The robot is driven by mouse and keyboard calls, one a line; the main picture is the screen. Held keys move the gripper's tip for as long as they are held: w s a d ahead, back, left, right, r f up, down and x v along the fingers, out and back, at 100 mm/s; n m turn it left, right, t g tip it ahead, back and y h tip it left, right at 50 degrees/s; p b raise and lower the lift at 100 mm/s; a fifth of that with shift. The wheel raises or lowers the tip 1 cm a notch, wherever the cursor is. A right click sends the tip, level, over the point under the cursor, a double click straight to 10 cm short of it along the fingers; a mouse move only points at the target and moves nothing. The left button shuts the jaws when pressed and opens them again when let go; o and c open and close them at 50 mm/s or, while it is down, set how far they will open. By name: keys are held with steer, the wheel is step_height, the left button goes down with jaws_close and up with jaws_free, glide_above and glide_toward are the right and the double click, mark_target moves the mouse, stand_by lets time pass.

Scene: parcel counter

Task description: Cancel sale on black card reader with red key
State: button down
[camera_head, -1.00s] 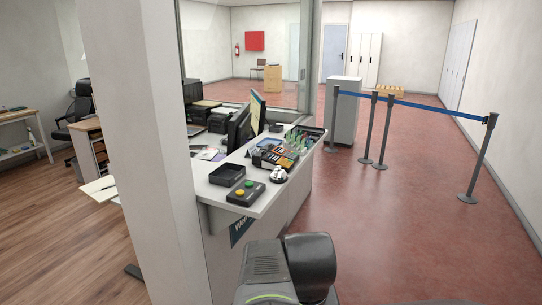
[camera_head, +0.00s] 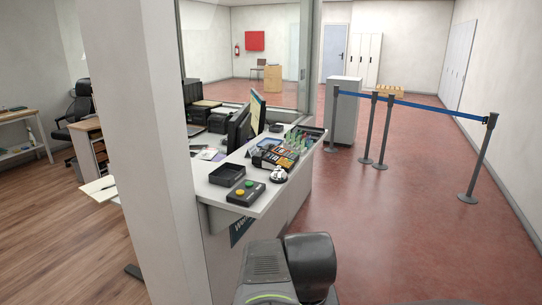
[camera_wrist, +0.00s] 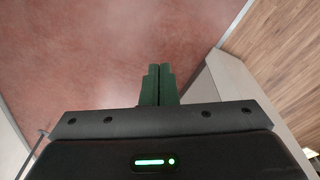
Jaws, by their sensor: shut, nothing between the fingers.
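My gripper (camera_wrist: 158,72) shows in the wrist view with its two dark green fingers together and nothing between them. In the head view, a cluster of small dark devices with orange and light patches (camera_head: 276,156) lies on the white counter (camera_head: 262,203). The black card reader may be among them, but they are too small to tell apart, and I cannot make out a red key. My fingers are not visible in the head view; my arm is in front of the counter's near end.
On the counter's near end are a black button box (camera_head: 245,194) with yellow and green buttons, a black open tray (camera_head: 227,175) and a silver bell (camera_head: 279,174). A white pillar (camera_head: 155,150) stands at the left. Red floor is free to the right, before the belt posts (camera_head: 478,160).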

stand_by(0.6)
steer(key=w+a+r+n+t+y, duration=0.1)
steer(key=w+a+r+n+y, duration=0.2)
steer(key=w+a+n, duration=0.3)
steer(key=w+a+r+n+t+y+p, duration=0.1)
steer(key=w+a+r+n+y, duration=0.2)
steer(key=w+a+n, duration=0.3)
steer(key=w+a+r+n+t+y+p, duration=0.1)
steer(key=w+a+r+n+y, duration=0.3)
steer(key=w+a, duration=1)
steer(key=a+n, duration=0.2)
steer(key=a, duration=0.7)
steer(key=shift+a+n+t, duration=0.15)
steer(key=shift+n+t, duration=0.15)
steer(key=shift+t, duration=0.1)
steer(key=shift+w, duration=0.15)
